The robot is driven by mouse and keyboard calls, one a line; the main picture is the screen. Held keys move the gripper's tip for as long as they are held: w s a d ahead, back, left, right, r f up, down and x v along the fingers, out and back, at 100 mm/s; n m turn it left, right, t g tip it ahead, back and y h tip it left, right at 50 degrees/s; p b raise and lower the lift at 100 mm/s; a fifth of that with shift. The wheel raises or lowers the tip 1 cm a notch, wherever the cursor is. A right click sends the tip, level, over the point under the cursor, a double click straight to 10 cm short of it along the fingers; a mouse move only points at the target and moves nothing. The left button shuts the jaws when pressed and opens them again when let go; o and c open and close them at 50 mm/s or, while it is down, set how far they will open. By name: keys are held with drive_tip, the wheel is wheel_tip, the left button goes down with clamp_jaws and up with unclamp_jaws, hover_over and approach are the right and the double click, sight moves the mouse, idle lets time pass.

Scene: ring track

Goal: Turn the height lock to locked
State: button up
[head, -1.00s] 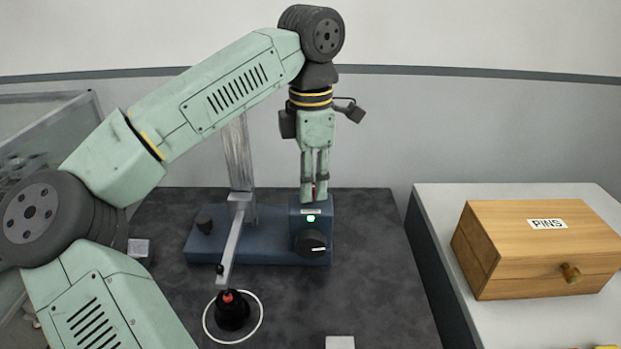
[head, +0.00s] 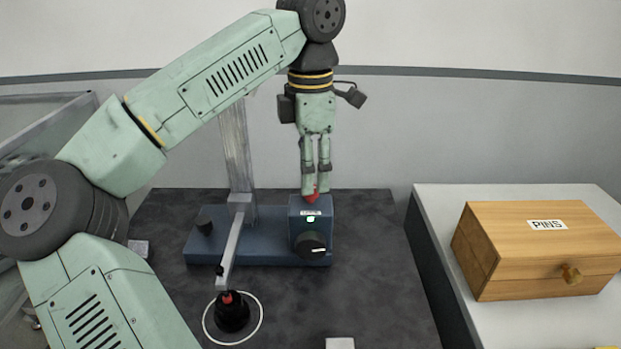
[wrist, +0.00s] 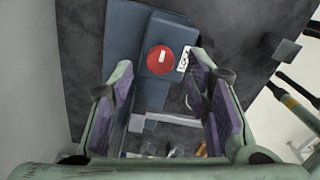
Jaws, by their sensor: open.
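The height lock appears to be the red round knob (head: 311,196) on top of the blue block (head: 312,231). In the wrist view the red knob (wrist: 160,60) carries a short white mark, roughly upright in the picture. A white label (wrist: 184,59) that seems to read LOCK lies to its right; the mark does not point at it. My gripper (head: 316,190) is open, pointing down just above the knob, with nothing held. In the wrist view its fingers (wrist: 168,90) are spread to either side, and the knob shows between and beyond them.
A black dial (head: 311,244) and a small green light (head: 311,219) are on the block's front. The blue base (head: 256,254) bears a post (head: 238,155) and a slanting bar (head: 231,250), ending near a black piece (head: 232,312) inside a white ring. A wooden PINS box (head: 538,249) stands at right.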

wheel_tip(320, 180, up, 9)
drive_tip(key=shift+r, duration=0.2)
idle(0.4)
